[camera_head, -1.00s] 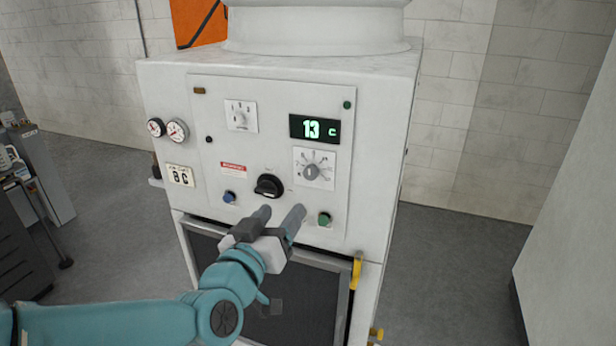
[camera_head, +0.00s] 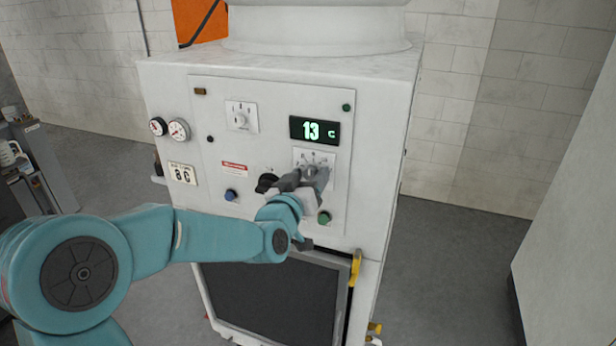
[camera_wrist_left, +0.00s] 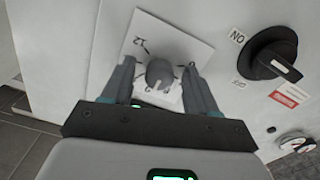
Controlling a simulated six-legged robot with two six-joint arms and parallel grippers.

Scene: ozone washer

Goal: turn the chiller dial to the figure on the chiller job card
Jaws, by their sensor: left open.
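The chiller dial is a small grey knob (camera_wrist_left: 160,73) on a white square plate (camera_head: 327,157), below the green display (camera_head: 315,129), which reads 13 C. My left gripper (camera_head: 306,177) is at the dial, its fingers covering much of it in the head view. In the left wrist view the open fingers (camera_wrist_left: 159,70) stand on either side of the knob, with visible gaps; I cannot tell how deep they reach. The figure 12 shows on the plate. The job card (camera_head: 182,173), left on the front, looks like 8 C, but its small top line is unreadable. My right gripper is out of view.
A black rotary switch (camera_wrist_left: 272,60) with an ON label is close beside the dial. A blue button (camera_head: 231,196) and a green button (camera_head: 324,217) sit lower. Another dial (camera_head: 241,116) is upper left, and two gauges (camera_head: 179,130) are at the left edge.

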